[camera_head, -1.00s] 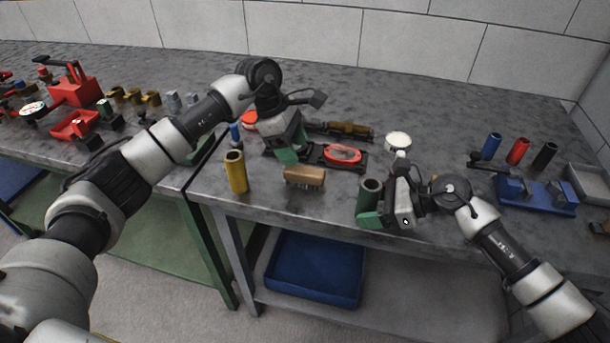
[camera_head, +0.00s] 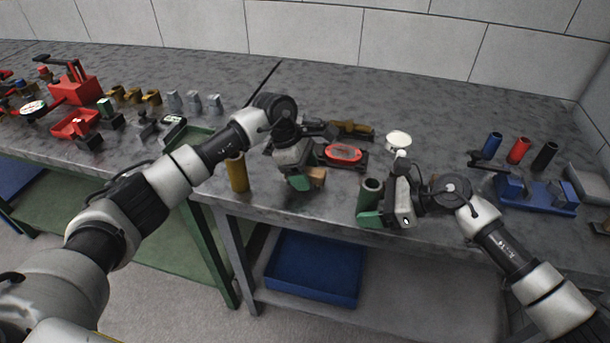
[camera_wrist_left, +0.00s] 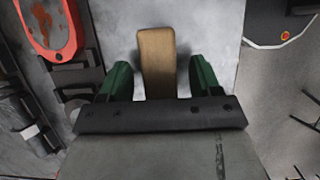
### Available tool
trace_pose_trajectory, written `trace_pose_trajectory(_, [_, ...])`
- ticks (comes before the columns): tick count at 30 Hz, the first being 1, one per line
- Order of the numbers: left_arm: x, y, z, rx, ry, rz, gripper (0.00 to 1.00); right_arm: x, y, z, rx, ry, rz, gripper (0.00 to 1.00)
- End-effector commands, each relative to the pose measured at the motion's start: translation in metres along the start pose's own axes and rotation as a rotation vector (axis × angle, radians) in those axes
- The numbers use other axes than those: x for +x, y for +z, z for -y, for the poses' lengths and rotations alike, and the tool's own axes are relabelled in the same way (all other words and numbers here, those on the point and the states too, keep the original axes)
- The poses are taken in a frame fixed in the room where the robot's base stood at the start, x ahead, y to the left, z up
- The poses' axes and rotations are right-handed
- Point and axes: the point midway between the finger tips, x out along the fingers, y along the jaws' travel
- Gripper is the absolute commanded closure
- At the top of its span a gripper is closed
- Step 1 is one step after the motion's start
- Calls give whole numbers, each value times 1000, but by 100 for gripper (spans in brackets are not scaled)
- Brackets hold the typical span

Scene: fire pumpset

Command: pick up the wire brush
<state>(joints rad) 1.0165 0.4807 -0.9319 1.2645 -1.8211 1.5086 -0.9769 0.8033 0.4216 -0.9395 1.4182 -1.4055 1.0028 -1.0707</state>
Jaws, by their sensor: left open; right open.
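The wire brush (camera_head: 317,174) lies on the grey bench near its front edge. In the head view its wooden back shows only at the right, the rest hidden by my left gripper (camera_head: 299,182). In the left wrist view the wooden back of the brush (camera_wrist_left: 157,62) lies between the two green fingers of my left gripper (camera_wrist_left: 160,84), with a gap at each side. The left gripper is open.
A yellow cylinder (camera_head: 237,173) stands left of the left gripper. A red-rimmed oval item (camera_head: 343,153) and a wooden-handled tool (camera_head: 352,129) lie behind. A white round item (camera_head: 398,139) and a blue fixture (camera_head: 537,193) are to the right. The back of the bench is clear.

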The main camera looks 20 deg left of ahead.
Motion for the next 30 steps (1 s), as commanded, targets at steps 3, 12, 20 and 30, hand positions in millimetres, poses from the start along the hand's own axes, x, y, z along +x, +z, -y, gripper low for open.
trace_pose_trajectory(3, [0, 0, 0, 0, 0, 0, 36, 0, 0, 0, 0, 0, 0, 36])
trace_pose_trajectory(12, [4, -2, 0, 0, -1, 0, 36, 0, 0, 0, 0, 0, 0, 36])
trace_pose_trajectory(20, [4, -2, 0, 0, 0, 0, 36, 0, 0, 0, 0, 0, 0, 36])
trace_pose_trajectory(30, [4, -2, 0, 0, 0, 0, 88, 0, 0, 0, 0, 0, 0, 36])
